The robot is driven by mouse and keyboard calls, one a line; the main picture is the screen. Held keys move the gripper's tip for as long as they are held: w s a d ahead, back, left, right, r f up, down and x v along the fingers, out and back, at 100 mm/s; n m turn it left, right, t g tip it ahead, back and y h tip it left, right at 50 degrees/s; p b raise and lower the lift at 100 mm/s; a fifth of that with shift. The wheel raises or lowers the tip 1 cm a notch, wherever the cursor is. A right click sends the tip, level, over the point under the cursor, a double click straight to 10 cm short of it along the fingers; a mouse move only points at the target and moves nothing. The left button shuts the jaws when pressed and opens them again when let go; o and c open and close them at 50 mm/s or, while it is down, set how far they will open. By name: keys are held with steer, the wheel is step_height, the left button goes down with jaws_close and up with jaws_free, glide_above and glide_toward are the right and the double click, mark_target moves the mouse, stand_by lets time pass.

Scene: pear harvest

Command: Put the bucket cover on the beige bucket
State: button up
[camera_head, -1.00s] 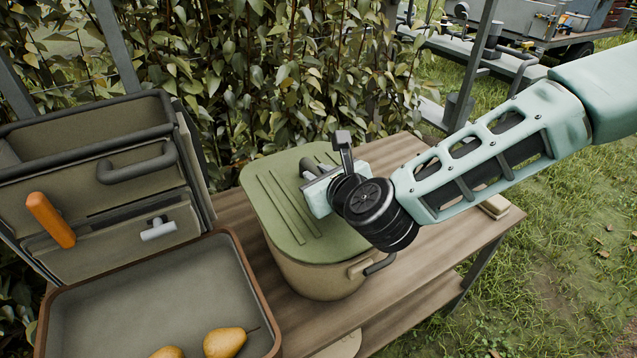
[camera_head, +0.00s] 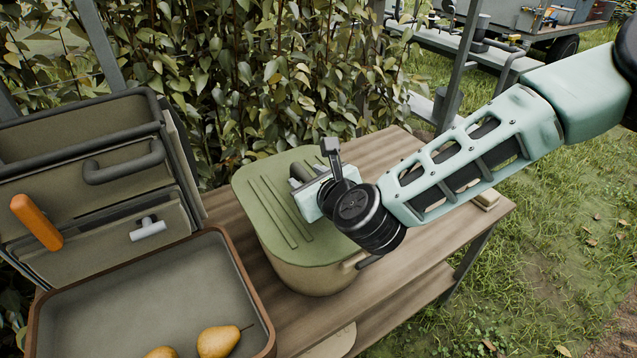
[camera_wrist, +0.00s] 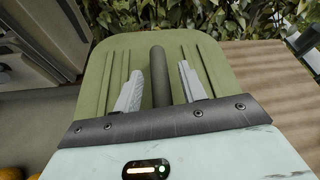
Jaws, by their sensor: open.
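The green bucket cover (camera_head: 279,218) lies on top of the beige bucket (camera_head: 312,278), which stands on the wooden table. In the head view the cover looks seated over the bucket's rim. In the wrist view the cover (camera_wrist: 118,78) fills the middle, with its dark bar handle (camera_wrist: 160,75) running lengthwise between my fingers. My gripper (camera_wrist: 164,85) is open, one finger on each side of the handle, with gaps showing. In the head view my gripper (camera_head: 306,180) is over the cover, and my wrist hides part of the handle and the cover's right side.
A brown-rimmed tray (camera_head: 240,262) with pears (camera_head: 218,341) is at the front left. A grey-green drawer unit (camera_head: 90,190) with an orange handle (camera_head: 37,222) stands behind it. Leafy plants (camera_head: 240,80) are close behind the table. Bare wood (camera_head: 385,150) lies behind and right of the bucket.

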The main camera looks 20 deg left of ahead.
steer(key=v, duration=1.2)
steer(key=shift+s+a+n+g, duration=0.15)
steer(key=shift+s+n+g, duration=0.3)
steer(key=shift+n, duration=0.75)
steer(key=s+n+g, duration=0.1)
steer(key=n, duration=0.1)
steer(key=s+f+n, duration=0.1)
steer(key=n, duration=0.2)
steer(key=s+d+n+g, duration=0.1)
steer(key=n, duration=0.1)
steer(key=shift+s+f+n+g, duration=0.15)
steer(key=shift+n+g, duration=0.15)
steer(key=shift+g, duration=0.05)
steer(key=s+d+r+n+g+h, duration=0.2)
steer(key=s+d+n+g+h, duration=0.1)
steer(key=d+n, duration=0.8)
steer(key=s+d+r+n+g+h, duration=0.2)
steer(key=s+d+n+h, duration=0.4)
steer(key=d+n, duration=0.5)
steer(key=shift+s+d+r+g, duration=0.2)
steer(key=shift+s+d+g, duration=0.35)
steer(key=shift+s, duration=0.3)
